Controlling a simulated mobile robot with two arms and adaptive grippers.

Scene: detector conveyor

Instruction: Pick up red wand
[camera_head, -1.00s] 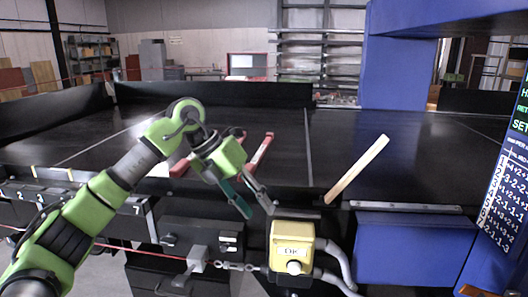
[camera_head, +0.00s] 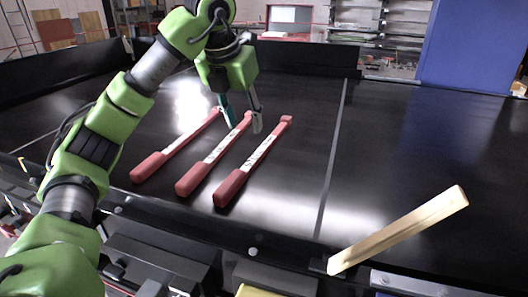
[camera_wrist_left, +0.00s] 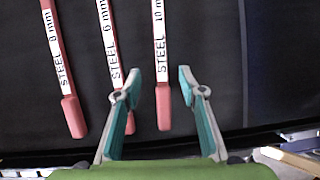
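Three red wands with white labelled strips lie side by side on the black conveyor: a left wand (camera_head: 176,148), a middle wand (camera_head: 214,161) and a right wand (camera_head: 253,162). My left gripper (camera_head: 243,124) hangs over their far ends, open and empty. In the left wrist view its two teal-padded fingers (camera_wrist_left: 159,80) are spread apart. The red end of the wand marked "STEEL 10 mm" (camera_wrist_left: 163,107) shows between them. The wand next to it (camera_wrist_left: 108,45) is partly hidden behind the left finger. The third wand (camera_wrist_left: 61,70) is farther left. My right gripper is not in view.
A pale wooden stick (camera_head: 400,230) slants up at the conveyor's front edge on the right. The black conveyor (camera_head: 385,140) is clear right of the wands. A low black wall (camera_head: 310,58) runs along the back, and a blue housing (camera_head: 468,50) stands at the far right.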

